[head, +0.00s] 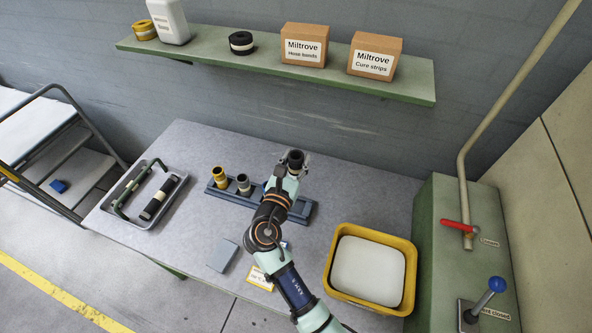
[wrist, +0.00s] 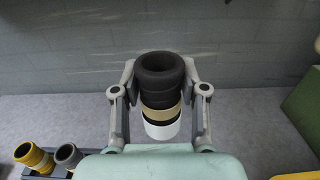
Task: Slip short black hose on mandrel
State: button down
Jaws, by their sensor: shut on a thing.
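My gripper (wrist: 160,92) is shut on the short black hose (wrist: 160,68), with one finger on each side of it. The hose is ribbed and open at the top, with a tan band and a white band low on it. In the head view the hose (head: 296,156) is held roughly upright above the back of the blue rack (head: 301,211). A grey tray (head: 115,196) at the left of the table holds a green bent rod (head: 122,211) and a dark rod with a pale band (head: 160,197). I cannot tell which of these is the mandrel.
A yellow hose (head: 219,177) and a grey hose (head: 243,184) stand in the rack. A yellow bin (head: 332,290) with a white fill is at right. A green cabinet with levers (head: 460,228) stands beyond it. A shelf (head: 420,84) hangs above. The table between tray and rack is clear.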

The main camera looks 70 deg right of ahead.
jog(key=shift+r, duration=0.65)
jog(key=shift+f+b, duration=0.3)
jog(key=shift+b, duration=0.85)
jog(key=shift+r+b, duration=0.35)
notch_tip(320, 180, down, 20)
jog(key=b, duration=0.7)
jog(key=shift+r+b, duration=0.1)
jog(key=shift+b, duration=0.2)
jog(key=shift+f, duration=0.25)
jog(key=c, duration=0.6)
grip_release()
jog(key=shift+r, duration=0.1)
